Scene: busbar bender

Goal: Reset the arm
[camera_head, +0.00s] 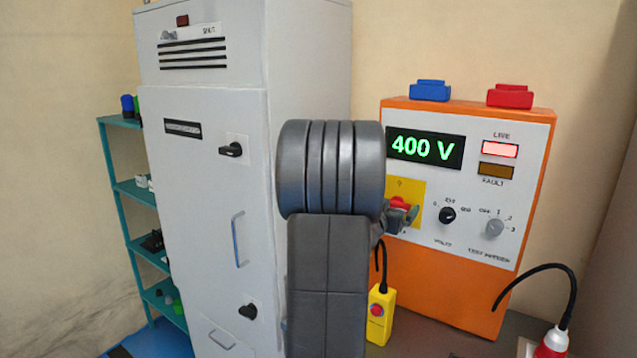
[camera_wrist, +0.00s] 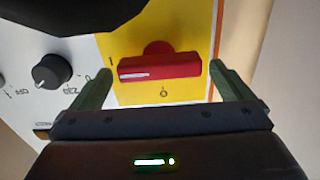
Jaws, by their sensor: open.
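My gripper (camera_wrist: 157,80) is open in the wrist view, with one green finger on each side of a red rotary switch handle (camera_wrist: 160,67) on a yellow plate. There is a gap between each finger and the handle. The handle lies crosswise in that picture, with its white mark toward the left. In the head view my gripper (camera_head: 407,215) is small, partly behind my dark arm, just in front of the yellow plate (camera_head: 420,188) on the orange test cabinet (camera_head: 448,292). The arm hides part of that plate.
The cabinet display (camera_head: 425,149) reads 400 V and its LIVE lamp (camera_head: 500,149) is lit. A yellow pendant (camera_head: 380,315) with a red button hangs below my gripper. A grey cabinet (camera_head: 205,200) and teal shelves (camera_head: 122,187) stand left. A black cable with a red plug (camera_head: 551,343) is lower right.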

